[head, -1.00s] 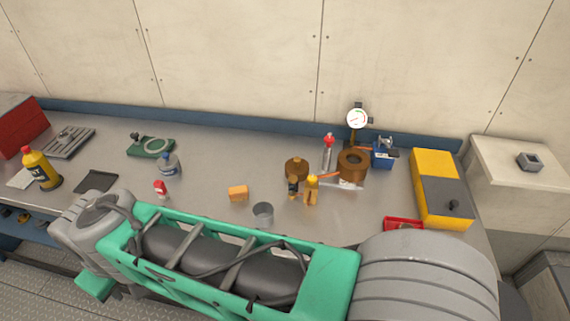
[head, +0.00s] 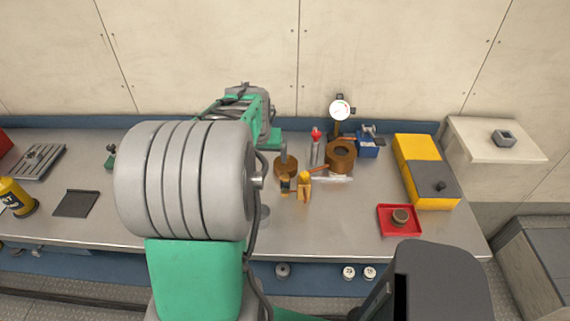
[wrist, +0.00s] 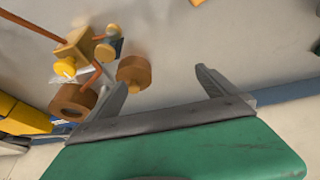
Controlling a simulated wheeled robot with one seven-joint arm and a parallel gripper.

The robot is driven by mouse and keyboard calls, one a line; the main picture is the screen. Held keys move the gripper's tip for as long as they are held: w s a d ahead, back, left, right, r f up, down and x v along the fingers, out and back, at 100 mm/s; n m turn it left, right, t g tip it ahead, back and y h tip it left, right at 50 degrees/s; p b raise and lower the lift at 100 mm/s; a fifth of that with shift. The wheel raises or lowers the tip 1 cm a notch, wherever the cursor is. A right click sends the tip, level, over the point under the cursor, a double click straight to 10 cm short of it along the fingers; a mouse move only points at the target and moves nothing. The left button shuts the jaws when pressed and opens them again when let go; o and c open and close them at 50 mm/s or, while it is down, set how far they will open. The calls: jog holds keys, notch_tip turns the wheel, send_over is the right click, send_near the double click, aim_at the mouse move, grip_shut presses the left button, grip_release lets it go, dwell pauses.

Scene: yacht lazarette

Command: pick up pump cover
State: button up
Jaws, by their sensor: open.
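No part is clearly marked as the pump cover. A brown round part (head: 285,167), which may be it, stands on the bench left of a thick copper-brown ring (head: 341,156). In the wrist view the round part (wrist: 134,72) shows beside my left finger, and the ring (wrist: 73,101) lies farther left. My gripper (wrist: 164,78) is open, with nothing seen between its fingers. In the head view one finger overlaps the round part; I cannot tell whether they touch. My arm hides the other finger there.
Close by are a yellow-orange part (head: 304,187), a red-capped bottle (head: 315,146), a dial gauge (head: 340,112) and a blue box (head: 367,147). A red tray (head: 385,232) holds a small brown piece. A yellow-and-grey case (head: 412,150) stands right.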

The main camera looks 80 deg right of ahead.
jog(key=m, duration=0.1)
send_near(285, 165)
jog(key=shift+w+d+f+g, duration=0.15)
jog(key=shift+w+f, duration=0.05)
jog(key=shift+f, duration=0.3)
jog(key=shift+w+d+f+g, duration=0.15)
jog(key=shift+w+f, duration=0.1)
jog(key=shift+f, duration=0.25)
jog(key=p+x, duration=0.2)
jog(key=x, duration=0.5)
jog(key=shift+s+d+f, duration=0.2)
jog(key=shift+d, duration=0.1)
jog(key=shift+r, duration=0.1)
jog(key=c, duration=1.7)
